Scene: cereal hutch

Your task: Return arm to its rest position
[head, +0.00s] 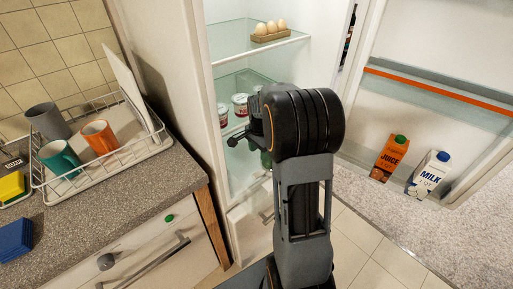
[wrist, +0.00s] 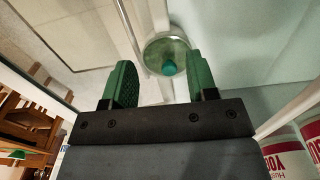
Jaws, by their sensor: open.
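My arm reaches into the open fridge in the head view, with my gripper (head: 238,136) pointing left near the lower shelf and partly hidden by my wrist. In the wrist view my gripper (wrist: 160,72) shows two green fingers spread apart with nothing held between them. Beyond the fingertips is a round, clear-green object (wrist: 168,48) with a teal centre. I cannot tell what it is or how far off it lies.
White-and-red yogurt cups (head: 240,104) stand on the fridge shelf, close right in the wrist view (wrist: 283,155). Eggs (head: 270,28) sit above. The fridge door holds a juice carton (head: 389,158) and milk carton (head: 428,174). A counter with a dish rack (head: 150,148) is left.

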